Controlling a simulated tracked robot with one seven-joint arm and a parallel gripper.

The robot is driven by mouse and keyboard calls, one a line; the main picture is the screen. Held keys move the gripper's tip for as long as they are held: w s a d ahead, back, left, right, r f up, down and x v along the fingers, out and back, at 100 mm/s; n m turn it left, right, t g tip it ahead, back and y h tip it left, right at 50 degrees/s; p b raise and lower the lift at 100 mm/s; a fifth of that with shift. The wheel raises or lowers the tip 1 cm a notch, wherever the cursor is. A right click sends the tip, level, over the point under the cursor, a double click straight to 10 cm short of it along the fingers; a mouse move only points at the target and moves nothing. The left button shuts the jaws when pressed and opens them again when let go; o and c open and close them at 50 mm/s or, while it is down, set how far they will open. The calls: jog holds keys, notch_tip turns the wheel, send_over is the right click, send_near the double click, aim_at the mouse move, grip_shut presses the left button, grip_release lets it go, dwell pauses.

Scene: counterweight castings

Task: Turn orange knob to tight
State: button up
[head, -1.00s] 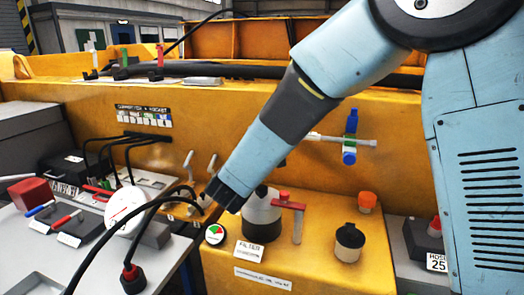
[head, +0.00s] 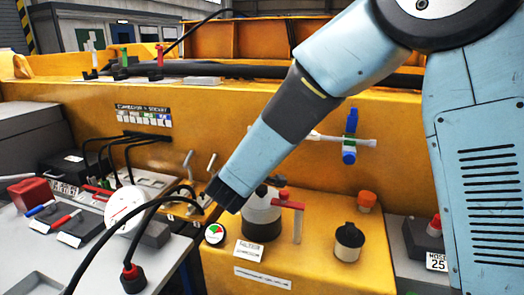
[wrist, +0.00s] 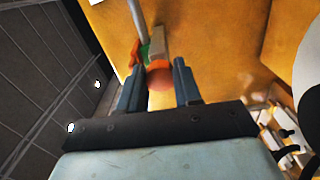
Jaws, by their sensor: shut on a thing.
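In the wrist view, my gripper (wrist: 160,76) has its two dark fingers on either side of the orange knob (wrist: 159,78), shut on it. A green part (wrist: 144,51) and a pale metal rod (wrist: 137,20) show just beyond the knob. In the head view, the dark end of my arm (head: 226,194) reaches down to the left over the yellow housing, near the small levers. The fingers and the held knob are not clear there. The knob's mark or turn position cannot be read.
A white canister with a red handle (head: 289,205) stands close to the right of my arm's end. A round dial with green and red (head: 215,233) is just below it. Black cables (head: 92,246) loop at the left. A loose orange cap (head: 367,199) sits farther right.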

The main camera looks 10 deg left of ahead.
jog(key=shift+d+f, duration=0.15)
jog(key=shift+f, duration=0.15)
jog(key=o, duration=1)
jog(key=shift+r, duration=0.15)
jog(key=shift+o, duration=0.2)
jog(key=s+a, duration=0.1)
jog(key=s, duration=1.2)
jog(key=shift+s, duration=0.35)
jog(key=shift+a, duration=0.1)
